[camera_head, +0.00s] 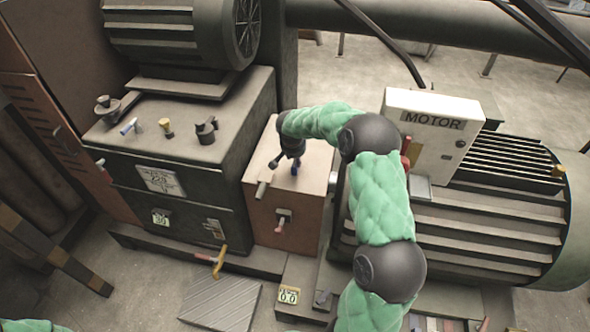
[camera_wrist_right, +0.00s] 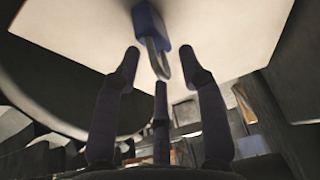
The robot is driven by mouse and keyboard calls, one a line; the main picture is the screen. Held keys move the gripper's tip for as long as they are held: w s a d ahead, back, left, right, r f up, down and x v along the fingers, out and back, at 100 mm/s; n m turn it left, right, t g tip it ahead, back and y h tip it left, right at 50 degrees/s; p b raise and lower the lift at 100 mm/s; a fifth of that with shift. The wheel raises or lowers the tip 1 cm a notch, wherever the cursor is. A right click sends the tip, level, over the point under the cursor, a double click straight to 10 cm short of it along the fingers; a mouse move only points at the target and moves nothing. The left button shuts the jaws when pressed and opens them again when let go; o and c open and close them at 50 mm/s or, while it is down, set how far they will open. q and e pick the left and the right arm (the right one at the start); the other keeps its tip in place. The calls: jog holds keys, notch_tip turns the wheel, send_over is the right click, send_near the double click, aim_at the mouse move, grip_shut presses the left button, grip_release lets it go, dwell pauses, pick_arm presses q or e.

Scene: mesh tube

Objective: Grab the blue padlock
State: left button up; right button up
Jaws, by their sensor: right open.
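The blue padlock (camera_head: 295,169) is on top of the pinkish-brown box (camera_head: 316,182), right by my right gripper (camera_head: 284,160). In the right wrist view the padlock (camera_wrist_right: 151,24) shows its dark blue body and a grey shackle that points toward my fingers. My right gripper (camera_wrist_right: 160,70) is open there, with its dark fingers spread on either side of the shackle and one below it. The padlock's body is beyond the fingertips, and I cannot tell whether any finger touches the shackle. My left gripper is not in view.
A dark cabinet (camera_head: 190,205) with knobs and small levers on top stands left of the box. The white MOTOR box (camera_head: 432,140) and a ribbed motor (camera_head: 480,225) stand on the right. A lever handle (camera_head: 282,219) sticks out of the box's front.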

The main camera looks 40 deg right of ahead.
jog(key=shift+w+d+f, duration=0.1)
jog(key=shift+f, duration=0.15)
jog(key=shift+r, duration=0.1)
grip_shut()
jog(key=shift+r, duration=0.1)
